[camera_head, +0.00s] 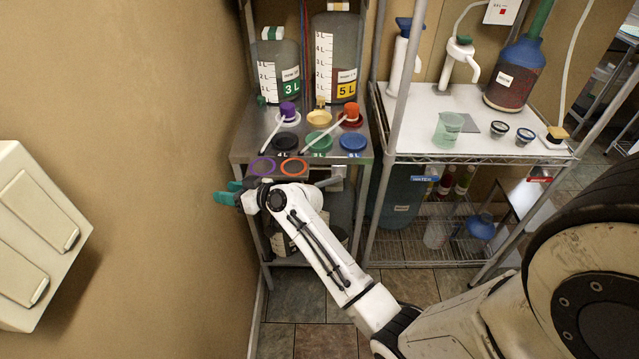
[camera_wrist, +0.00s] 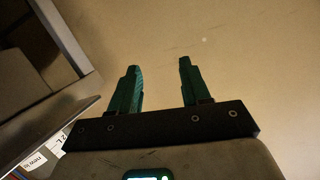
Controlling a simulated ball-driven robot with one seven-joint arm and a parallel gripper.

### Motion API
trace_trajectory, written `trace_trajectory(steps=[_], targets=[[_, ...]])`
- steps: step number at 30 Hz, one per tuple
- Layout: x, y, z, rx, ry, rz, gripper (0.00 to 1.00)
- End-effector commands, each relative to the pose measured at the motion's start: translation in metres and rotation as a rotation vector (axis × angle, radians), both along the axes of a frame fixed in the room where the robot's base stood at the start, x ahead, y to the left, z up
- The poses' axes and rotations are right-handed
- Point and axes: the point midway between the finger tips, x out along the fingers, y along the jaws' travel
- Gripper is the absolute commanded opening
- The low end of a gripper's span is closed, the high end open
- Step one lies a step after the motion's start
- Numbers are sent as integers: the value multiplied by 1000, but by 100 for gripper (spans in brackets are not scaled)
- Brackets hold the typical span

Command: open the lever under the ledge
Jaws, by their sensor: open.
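A grey lever-like handle (camera_head: 327,182) shows just under the front right edge of the steel ledge (camera_head: 243,146), beside a small pale block. I cannot tell its exact position or whether it is open. My gripper (camera_head: 232,192), with teal fingers, is at the left end of the ledge, near the tan wall and well left of the handle. In the wrist view, its two fingers (camera_wrist: 160,68) are apart with nothing between them, facing the bare wall. The handle does not show in the wrist view. My forearm hides part of the space under the ledge.
Large labelled bottles (camera_head: 335,55) stand at the back of the ledge, with coloured lids (camera_head: 319,142) in front. A wire rack (camera_head: 470,150) with a beaker (camera_head: 448,128) stands to the right. The tan wall (camera_head: 190,120) is close on the left.

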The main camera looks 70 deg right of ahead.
Motion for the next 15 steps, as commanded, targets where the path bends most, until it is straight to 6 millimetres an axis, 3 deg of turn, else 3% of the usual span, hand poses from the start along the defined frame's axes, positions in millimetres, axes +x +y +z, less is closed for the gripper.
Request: trace_trajectory(steps=[8, 15], targets=[[-33, -23, -10, 291, -331, -357, 47], [-90, -63, -37, 477, -533, -701, 47]])
